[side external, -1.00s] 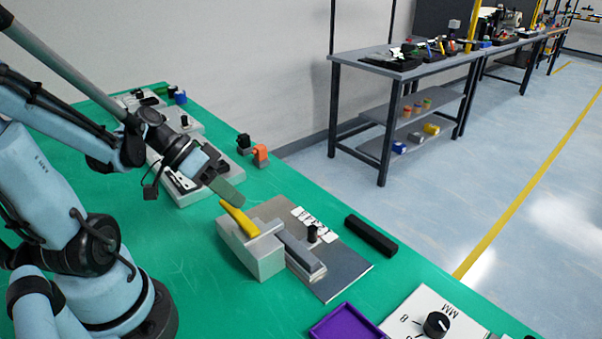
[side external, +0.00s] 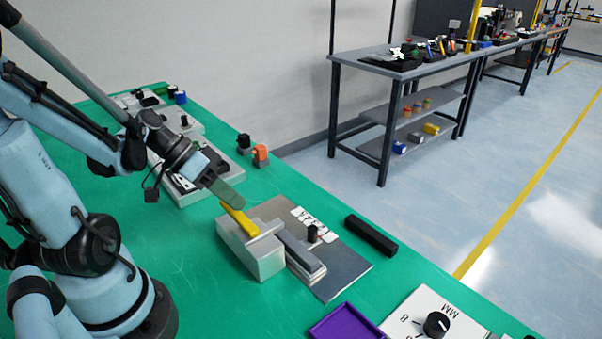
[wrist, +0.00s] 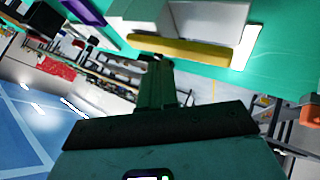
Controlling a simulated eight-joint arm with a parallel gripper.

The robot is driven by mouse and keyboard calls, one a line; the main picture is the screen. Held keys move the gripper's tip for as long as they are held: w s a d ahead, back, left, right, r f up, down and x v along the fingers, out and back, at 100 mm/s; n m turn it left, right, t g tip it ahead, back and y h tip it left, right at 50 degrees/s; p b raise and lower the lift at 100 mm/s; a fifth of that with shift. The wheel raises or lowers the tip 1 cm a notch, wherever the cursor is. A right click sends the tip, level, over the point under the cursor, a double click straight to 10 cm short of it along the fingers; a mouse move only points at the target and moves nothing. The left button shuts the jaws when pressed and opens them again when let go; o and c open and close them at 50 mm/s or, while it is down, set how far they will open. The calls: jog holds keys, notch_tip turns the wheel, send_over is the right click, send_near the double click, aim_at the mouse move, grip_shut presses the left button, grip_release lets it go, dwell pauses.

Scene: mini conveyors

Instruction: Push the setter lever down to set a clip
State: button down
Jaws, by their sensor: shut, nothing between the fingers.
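The setter is a light grey block (side external: 252,255) with a yellow lever (side external: 238,218) sloping along its top, its free end toward my arm. A flat grey plate (side external: 345,275) with a dark bar lies beside the block. My gripper (side external: 240,204) is shut and empty, its tip close by the lever's raised end. I cannot tell if they touch. In the wrist view the yellow lever (wrist: 185,50) lies across the picture just beyond the tip of my gripper (wrist: 155,62), below the grey block (wrist: 205,20).
A black bar (side external: 371,236) lies right of the plate. A purple tray (side external: 345,325) and a white dial panel (side external: 425,318) stand at the front. Grey fixtures (side external: 185,190) and an orange part (side external: 261,154) sit behind my gripper. Green table left of the block is clear.

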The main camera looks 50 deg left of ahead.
aim_at(234, 213)
jog(key=shift+f, duration=0.95)
dwell(1.0)
jog(key=shift+r, duration=1.25)
jog(key=shift+r, duration=2.5)
jog(key=shift+f, duration=0.1)
